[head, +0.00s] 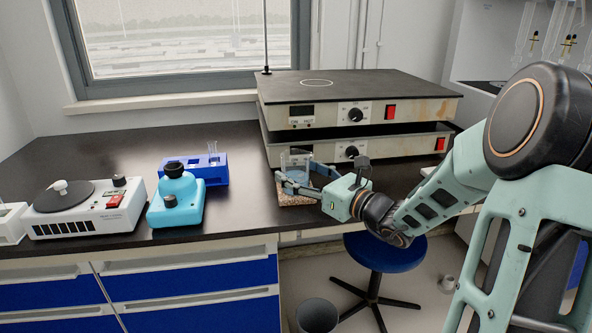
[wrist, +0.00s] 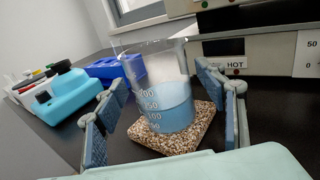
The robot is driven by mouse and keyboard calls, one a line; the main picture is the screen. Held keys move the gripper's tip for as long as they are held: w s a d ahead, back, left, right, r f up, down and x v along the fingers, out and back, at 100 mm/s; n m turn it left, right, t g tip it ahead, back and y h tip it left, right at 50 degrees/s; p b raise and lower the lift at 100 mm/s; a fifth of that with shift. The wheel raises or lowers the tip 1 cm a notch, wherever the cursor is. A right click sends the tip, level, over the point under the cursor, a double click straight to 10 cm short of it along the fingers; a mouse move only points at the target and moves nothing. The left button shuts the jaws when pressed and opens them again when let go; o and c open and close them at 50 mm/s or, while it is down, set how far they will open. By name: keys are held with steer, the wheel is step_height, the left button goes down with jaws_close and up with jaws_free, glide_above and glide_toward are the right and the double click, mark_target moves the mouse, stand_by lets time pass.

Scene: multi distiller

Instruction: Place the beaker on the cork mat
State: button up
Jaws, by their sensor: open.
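The beaker (wrist: 171,105) is clear glass with blue liquid and white volume marks. In the wrist view it stands upright on the speckled brown cork mat (wrist: 200,140), near the mat's middle. The beaker also shows in the head view (head: 296,166), partly hidden by a finger, above the mat (head: 292,198) near the bench's front edge. My gripper (wrist: 172,100) is open, with one finger on each side of the beaker and visible gaps between them. It reaches in from the right in the head view (head: 297,180).
Two stacked hotplates (head: 357,100) stand behind the beaker. A blue rack (head: 206,169), a turquoise device (head: 177,203) and a white stirrer (head: 90,207) stand to the left. A blue stool (head: 385,252) is below the bench. Bare black bench lies between the turquoise device and the mat.

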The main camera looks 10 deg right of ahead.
steer(key=p+v, duration=0.2)
steer(key=v, duration=0.9)
steer(key=shift+a, duration=0.1)
